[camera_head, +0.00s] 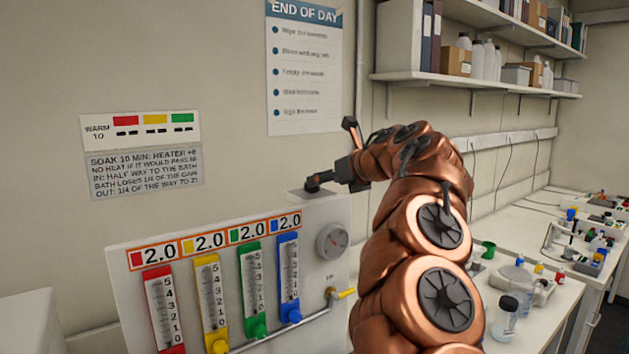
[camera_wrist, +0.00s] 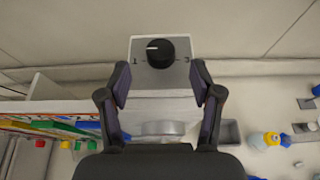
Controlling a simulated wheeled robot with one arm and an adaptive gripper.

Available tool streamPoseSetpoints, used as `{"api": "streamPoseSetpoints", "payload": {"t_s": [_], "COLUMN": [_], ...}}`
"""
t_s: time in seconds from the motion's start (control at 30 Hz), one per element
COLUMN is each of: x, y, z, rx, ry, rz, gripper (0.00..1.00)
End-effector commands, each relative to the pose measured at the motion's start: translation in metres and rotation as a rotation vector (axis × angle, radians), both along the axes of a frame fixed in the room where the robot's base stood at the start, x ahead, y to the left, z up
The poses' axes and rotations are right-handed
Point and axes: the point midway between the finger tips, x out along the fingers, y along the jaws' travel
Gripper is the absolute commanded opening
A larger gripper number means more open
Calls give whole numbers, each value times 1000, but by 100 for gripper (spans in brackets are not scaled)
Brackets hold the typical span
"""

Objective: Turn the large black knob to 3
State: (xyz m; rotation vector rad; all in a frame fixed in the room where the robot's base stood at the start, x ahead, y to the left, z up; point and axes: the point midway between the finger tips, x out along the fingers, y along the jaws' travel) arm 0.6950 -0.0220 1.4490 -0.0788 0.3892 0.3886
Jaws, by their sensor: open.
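The large black knob (camera_wrist: 161,53) sits on a light grey plate (camera_wrist: 142,84) in the upper middle of the wrist view. Its white pointer mark points left, roughly toward the mark that looks like 1. A 3 shows on the right side of the plate. My gripper (camera_wrist: 160,68) is open, with one finger on each side of the plate, and the knob lies just beyond the fingertips. Nothing is between the fingers. In the head view the plate (camera_head: 306,193) is on top of the white panel, and the knob is largely hidden by my gripper (camera_head: 322,181).
The white panel (camera_head: 118,262) carries red, yellow, green and blue flow tubes, a round gauge (camera_head: 332,241) and a yellow-handled valve (camera_head: 346,293). Wall signs hang behind it. A bench (camera_head: 540,226) with bottles and labware lies to the right, below a shelf (camera_head: 480,82).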

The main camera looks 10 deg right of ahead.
Motion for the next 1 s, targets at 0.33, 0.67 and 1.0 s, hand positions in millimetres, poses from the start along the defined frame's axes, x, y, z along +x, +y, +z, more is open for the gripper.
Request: {"api": "streamPoseSetpoints", "payload": {"t_s": [0.33,0.67,1.0], "x": [41,47,47], "y": [16,19,19], "z": [-16,-20,-20], "rx": [1,1,1], "ry": [0,-2,-2], "rz": [0,-1,-1], "gripper": [65,65,31]}}
